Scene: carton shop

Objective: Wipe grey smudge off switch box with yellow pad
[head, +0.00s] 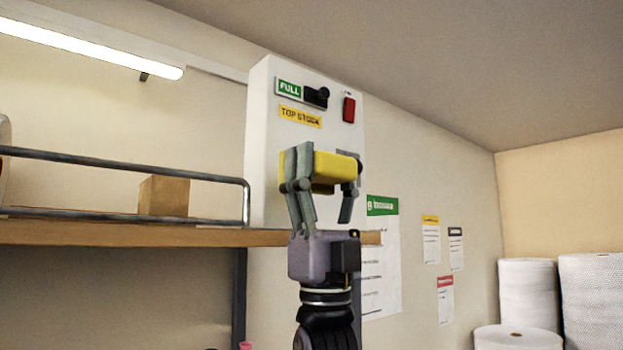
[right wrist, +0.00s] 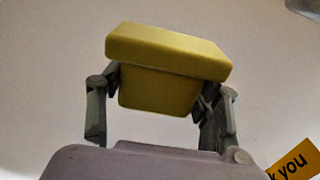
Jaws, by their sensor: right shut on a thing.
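The white switch box (head: 262,160) stands tall on the wall in the head view, with a black knob, a red switch and two labels on its face. My right gripper (head: 322,170) is shut on the yellow pad (head: 334,164) in front of the box's lower face. The pad also shows in the right wrist view (right wrist: 165,60), held between both fingers. I cannot tell whether the pad touches the box. A small grey patch shows by the pad's right end; I cannot tell it surely from the finger there. My left gripper is not in view.
A wooden shelf (head: 130,232) with a metal rail (head: 120,166) and a cardboard box (head: 163,195) lies left of the switch box. Notices (head: 381,265) hang on the wall to the right. White rolls (head: 528,290) stand at the far right. An orange sign (right wrist: 294,163) shows in the right wrist view.

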